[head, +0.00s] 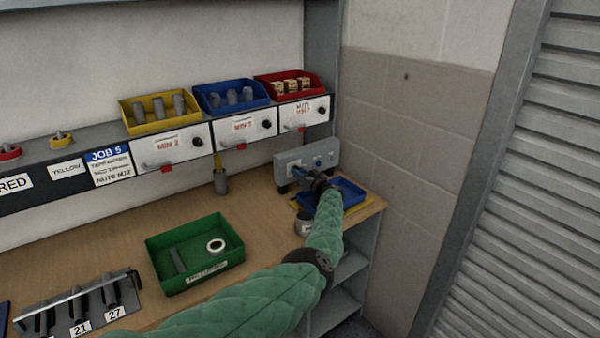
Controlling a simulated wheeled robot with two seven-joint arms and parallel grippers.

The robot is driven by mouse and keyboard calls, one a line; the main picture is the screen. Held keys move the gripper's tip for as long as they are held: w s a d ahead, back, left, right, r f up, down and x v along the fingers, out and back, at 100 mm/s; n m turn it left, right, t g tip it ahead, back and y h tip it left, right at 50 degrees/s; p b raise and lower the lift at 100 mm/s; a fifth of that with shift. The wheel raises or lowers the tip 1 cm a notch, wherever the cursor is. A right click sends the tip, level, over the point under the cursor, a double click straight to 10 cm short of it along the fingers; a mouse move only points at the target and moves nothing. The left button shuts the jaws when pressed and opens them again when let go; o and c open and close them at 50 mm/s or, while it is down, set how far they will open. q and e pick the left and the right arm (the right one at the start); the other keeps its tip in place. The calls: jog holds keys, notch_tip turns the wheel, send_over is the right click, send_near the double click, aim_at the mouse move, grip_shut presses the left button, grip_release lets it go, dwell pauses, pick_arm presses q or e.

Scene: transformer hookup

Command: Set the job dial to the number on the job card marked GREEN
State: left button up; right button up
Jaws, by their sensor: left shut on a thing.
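A grey box (292,159) with blue parts on its front, which looks like the dial unit, stands at the back right of the bench. My left gripper (317,173) reaches the front of this box and is shut on a small part there, apparently the dial knob. The wrist hides most of that part, and no dial number can be read. A job card reading JOB 5 (109,166) hangs on the rail beside a YELLOW label (66,170). A RED label (15,184) is further left. No card marked GREEN shows. My right gripper is out of view.
A green tray (160,254) with a white ring sits on the wooden bench. A blue tray (352,191) lies just right of my wrist, and a small can (304,224) stands beside my forearm. Yellow, blue and red bins sit on the shelf above.

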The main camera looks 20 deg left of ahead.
pick_arm(q)
jog(key=shift+f+m, duration=0.15)
jog(key=shift+m, duration=0.35)
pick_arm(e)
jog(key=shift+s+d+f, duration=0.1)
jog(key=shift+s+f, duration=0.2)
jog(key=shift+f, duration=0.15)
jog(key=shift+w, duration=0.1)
pick_arm(q)
jog(key=o, duration=1)
jog(key=shift+c, duration=0.2)
jog(key=shift+r, duration=0.2)
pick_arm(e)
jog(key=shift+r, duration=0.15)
